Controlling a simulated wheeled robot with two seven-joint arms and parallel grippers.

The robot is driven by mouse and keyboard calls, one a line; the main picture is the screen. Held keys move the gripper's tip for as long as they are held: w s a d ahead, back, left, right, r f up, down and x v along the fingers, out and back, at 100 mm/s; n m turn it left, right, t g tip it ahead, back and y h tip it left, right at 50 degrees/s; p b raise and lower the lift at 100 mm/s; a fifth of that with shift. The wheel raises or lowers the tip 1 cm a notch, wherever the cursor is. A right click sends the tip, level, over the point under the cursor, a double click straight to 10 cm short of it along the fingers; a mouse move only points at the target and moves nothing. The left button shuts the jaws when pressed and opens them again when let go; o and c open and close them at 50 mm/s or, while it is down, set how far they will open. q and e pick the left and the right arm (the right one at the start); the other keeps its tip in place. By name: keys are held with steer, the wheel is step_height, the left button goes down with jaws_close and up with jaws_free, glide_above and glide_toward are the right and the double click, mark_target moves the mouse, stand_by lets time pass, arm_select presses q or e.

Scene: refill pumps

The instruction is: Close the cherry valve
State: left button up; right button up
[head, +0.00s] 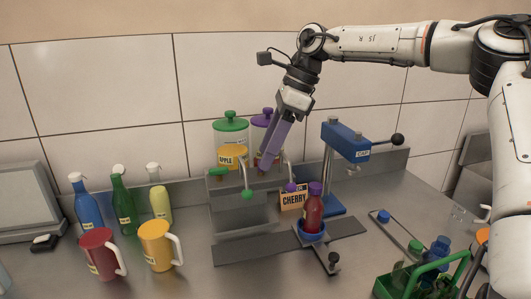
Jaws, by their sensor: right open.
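The cherry dispenser, with a purple lid (267,113), stands at the back behind my right gripper. The orange CHERRY sign (293,198) stands in front of it. A bent spout with a purple tip (291,187) comes down beside the sign. My right gripper (268,158) points down at the cherry dispenser's front, its lavender fingers covering the place where its valve handle would be. I cannot see that handle or whether the fingers touch it. A dark red bottle with a purple cap (313,206) stands upright in a blue holder (310,234). My left gripper is out of view.
The apple dispenser (230,138) is just left, with a green handle (217,172). A blue CAP press (345,142) stands right of the gripper. Pump bottles (122,206) and mugs (158,246) are at left; a green crate (412,283) is front right.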

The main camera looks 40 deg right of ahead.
steer(key=shift+w+a+f, duration=0.15)
steer(key=shift+a+f, duration=0.05)
steer(key=shift+f, duration=0.45)
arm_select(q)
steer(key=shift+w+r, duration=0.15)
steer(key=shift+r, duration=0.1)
arm_select(e)
steer(key=shift+w+f, duration=0.1)
